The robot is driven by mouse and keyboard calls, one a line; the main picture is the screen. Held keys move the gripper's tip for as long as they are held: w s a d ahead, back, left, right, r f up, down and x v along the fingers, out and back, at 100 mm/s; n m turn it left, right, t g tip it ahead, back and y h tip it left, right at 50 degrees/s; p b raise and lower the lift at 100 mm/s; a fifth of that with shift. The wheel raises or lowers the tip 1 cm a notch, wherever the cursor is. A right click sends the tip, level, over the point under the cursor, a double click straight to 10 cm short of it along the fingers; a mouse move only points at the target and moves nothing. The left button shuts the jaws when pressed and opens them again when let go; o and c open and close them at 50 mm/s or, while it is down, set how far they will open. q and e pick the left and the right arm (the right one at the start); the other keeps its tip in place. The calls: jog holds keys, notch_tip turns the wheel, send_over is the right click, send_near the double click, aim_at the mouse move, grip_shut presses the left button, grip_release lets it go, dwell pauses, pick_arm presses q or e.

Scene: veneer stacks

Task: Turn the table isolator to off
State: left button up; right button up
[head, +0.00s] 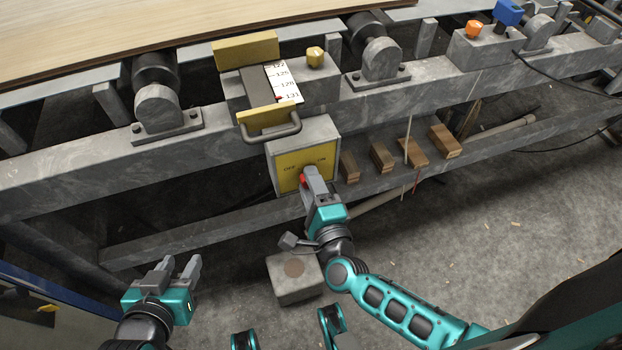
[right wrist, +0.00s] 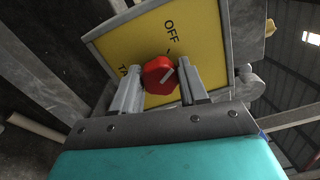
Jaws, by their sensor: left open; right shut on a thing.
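The table isolator is a grey box (head: 318,128) with a yellow plate (head: 290,160) on its front, mounted on the grey frame. The "OFF" label and a small tick lie above the knob there. My right gripper (head: 306,177) is at the plate, its two fingers on either side of the knob, shut on it. In the head view the gripper mostly hides the knob. My left gripper (head: 181,264) is open and empty, low on the left, away from the isolator.
A yellow-ended gauge block with a scale (head: 283,83) and a handle (head: 270,124) stands above the isolator. Wooden blocks (head: 381,156) sit on the lower rail to its right. A grey block (head: 293,282) lies on the floor below. A veneer sheet (head: 150,30) lies on top.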

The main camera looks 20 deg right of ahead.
pick_arm(q)
jog(key=shift+w+d+r+p, duration=0.15)
jog(key=shift+r+p, duration=0.25)
jog(key=shift+r, duration=0.25)
pick_arm(e)
jog(key=shift+n, duration=1.1)
pick_arm(q)
jog(key=shift+r, duration=0.1)
pick_arm(e)
jog(key=o, duration=1.1)
jog(key=shift+c, duration=0.2)
pick_arm(q)
jog(key=shift+s, duration=0.2)
pick_arm(e)
jog(key=shift+s, duration=0.1)
